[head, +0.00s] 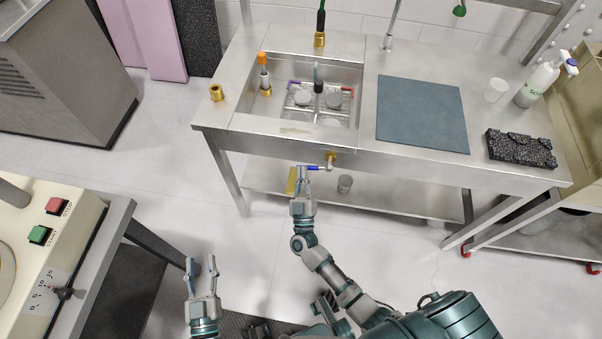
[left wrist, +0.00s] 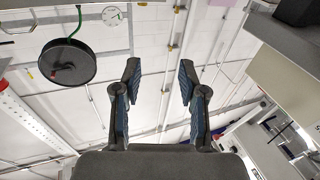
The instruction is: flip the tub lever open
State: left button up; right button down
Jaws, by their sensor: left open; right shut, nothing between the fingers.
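The tub is the steel sink basin (head: 345,78) set in the steel counter. Below its front edge is a brass valve (head: 331,158) with a blue-handled lever (head: 315,168) pointing left. My right gripper (head: 303,170) is shut and empty, with its fingertips at the left end of the blue lever; I cannot tell whether they touch it. My left gripper (head: 201,264) is open and empty, low over the floor at the left, far from the lever. It also shows open in the left wrist view (left wrist: 158,80), against the ceiling.
The basin holds a rack (head: 305,104) with dishes. A blue-grey mat (head: 422,112), a black block (head: 521,149) and a soap bottle (head: 537,85) are on the counter. A lower shelf (head: 385,197) lies under it. A control panel (head: 48,225) stands at the left.

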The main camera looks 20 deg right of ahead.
pick_arm(q)
jog(key=s+a+f+g+y+p, duration=0.2)
jog(key=s+a+f+g+p, duration=0.2)
jog(key=s+f+g, duration=0.35)
jog(key=s+a+f+g+y+p, duration=0.25)
jog(key=s+f+g+p, duration=0.2)
jog(key=s+g, duration=0.55)
notch_tip(320, 180, down, 12)
jog(key=t+p, duration=0.1)
jog(key=p, duration=0.2)
jog(key=s+a+f+p, duration=0.1)
jog(key=s+f+p, duration=0.4)
jog(key=f, duration=0.7)
jog(key=shift+s, duration=1.1)
pick_arm(e)
jog(key=s+d+f+n+g+y, duration=0.1)
jog(key=d+f+n+g+y, duration=0.1)
jog(key=n, duration=0.6)
jog(key=s+d+f+n+g+y, duration=0.2)
jog(key=n+y, duration=0.3)
jog(key=n, duration=0.4)
jog(key=shift+s+d+f+y, duration=0.2)
jog(key=shift+d+f+y, duration=0.2)
jog(key=shift+d+f, duration=0.5)
pick_arm(q)
jog(key=shift+a+g, duration=0.1)
jog(key=shift+g, duration=0.15)
pick_arm(e)
jog(key=shift+w, duration=0.1)
